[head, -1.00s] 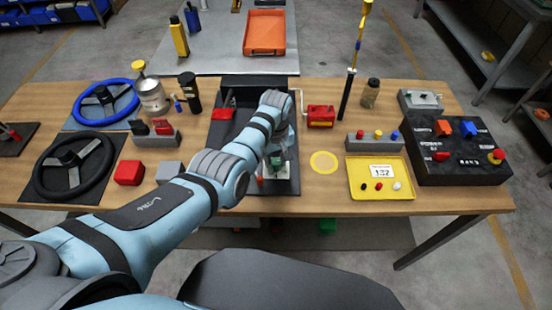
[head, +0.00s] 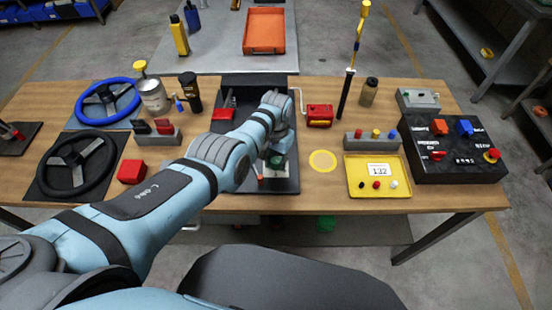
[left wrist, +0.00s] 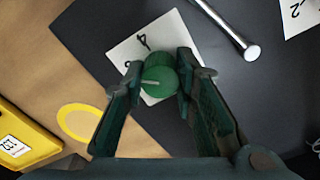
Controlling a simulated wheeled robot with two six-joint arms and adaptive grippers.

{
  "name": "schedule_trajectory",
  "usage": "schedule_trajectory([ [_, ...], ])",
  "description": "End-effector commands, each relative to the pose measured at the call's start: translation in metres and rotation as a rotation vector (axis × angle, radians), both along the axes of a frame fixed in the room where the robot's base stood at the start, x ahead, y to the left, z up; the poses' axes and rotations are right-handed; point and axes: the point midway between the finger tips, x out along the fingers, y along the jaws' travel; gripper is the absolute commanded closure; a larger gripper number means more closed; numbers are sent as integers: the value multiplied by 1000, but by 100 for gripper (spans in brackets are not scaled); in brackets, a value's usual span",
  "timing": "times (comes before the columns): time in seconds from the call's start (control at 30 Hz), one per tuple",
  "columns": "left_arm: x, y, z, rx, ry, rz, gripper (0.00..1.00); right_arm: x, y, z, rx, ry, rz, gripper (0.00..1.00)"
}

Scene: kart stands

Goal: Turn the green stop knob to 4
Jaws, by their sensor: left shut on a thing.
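The green stop knob (left wrist: 158,76) sits on a white card (left wrist: 118,52) on the dark panel. A 4 is printed on the card, above the knob in the left wrist view. A pale line on the knob points left there, not straight at the 4. Another mark on the card is partly hidden by a finger. My left gripper (left wrist: 160,84) is shut on the knob, one finger on each side. In the head view my left gripper (head: 274,152) is over the panel, and the arm hides part of it. My right gripper is out of view.
A metal lever rod (left wrist: 232,32) is close to the knob. A yellow ring (head: 323,161) and a yellow tray (head: 362,190) lie right of the panel. A red crank box (head: 320,115) stands behind. Steering wheels (head: 76,163) are at the left.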

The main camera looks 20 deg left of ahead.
Motion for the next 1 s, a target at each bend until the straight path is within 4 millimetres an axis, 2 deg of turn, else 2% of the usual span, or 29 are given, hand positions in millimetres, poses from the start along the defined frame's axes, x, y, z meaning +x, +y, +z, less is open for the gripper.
schedule_trajectory([
  [0.6, 0, -1, 1, 0, -2, -573, 100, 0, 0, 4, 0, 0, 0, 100],
  [1.0, 0, -2, 1, 0, -3, -825, 100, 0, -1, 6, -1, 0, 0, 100],
])
